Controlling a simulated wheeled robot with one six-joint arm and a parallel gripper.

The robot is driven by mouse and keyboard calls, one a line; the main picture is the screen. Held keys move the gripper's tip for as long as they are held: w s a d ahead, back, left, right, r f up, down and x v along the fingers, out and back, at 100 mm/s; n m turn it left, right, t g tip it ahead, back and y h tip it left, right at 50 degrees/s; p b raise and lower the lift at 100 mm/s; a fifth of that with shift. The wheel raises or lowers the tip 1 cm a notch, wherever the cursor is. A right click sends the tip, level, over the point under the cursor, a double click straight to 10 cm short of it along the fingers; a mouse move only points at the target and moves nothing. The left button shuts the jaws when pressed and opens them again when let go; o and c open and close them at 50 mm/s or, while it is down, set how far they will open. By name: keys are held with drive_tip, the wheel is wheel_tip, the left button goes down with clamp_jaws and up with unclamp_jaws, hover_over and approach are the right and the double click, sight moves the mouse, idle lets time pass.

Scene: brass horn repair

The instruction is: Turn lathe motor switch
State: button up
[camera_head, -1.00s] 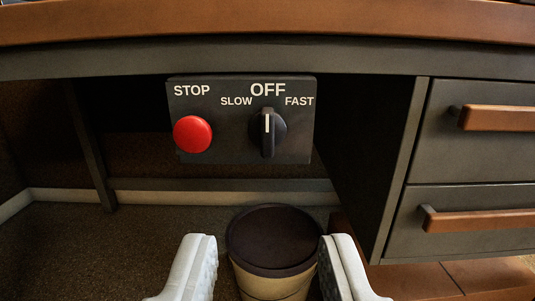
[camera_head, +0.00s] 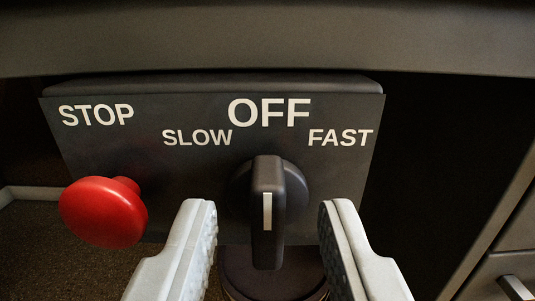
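The lathe motor switch is a dark rotary knob (camera_head: 266,205) with a white line, on a dark control panel (camera_head: 190,165) under the bench edge. The knob stands upright, its line vertical below the word OFF, with SLOW to its left and FAST to its right. My gripper (camera_head: 268,225) is open, with one pale finger on each side of the knob in the picture. Gaps show between the fingers and the knob, and I see no contact.
A red STOP button (camera_head: 103,211) sticks out at the panel's left, close to my left finger. The bench edge (camera_head: 270,40) runs just above the panel. A lidded bin (camera_head: 272,278) stands below, partly hidden. A drawer handle (camera_head: 515,288) shows at lower right.

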drive_tip(key=shift+w, duration=1.05)
clamp_jaws()
drive_tip(key=shift+n, duration=0.4)
drive_tip(key=n, duration=0.2)
drive_tip(key=shift+a+n, duration=0.25)
drive_tip(key=shift+n, duration=0.15)
drive_tip(key=shift+a+f+n, duration=0.1)
drive_tip(key=shift+n, duration=0.95)
drive_tip(key=shift+a+f+n, duration=0.1)
drive_tip(key=shift+n, duration=0.95)
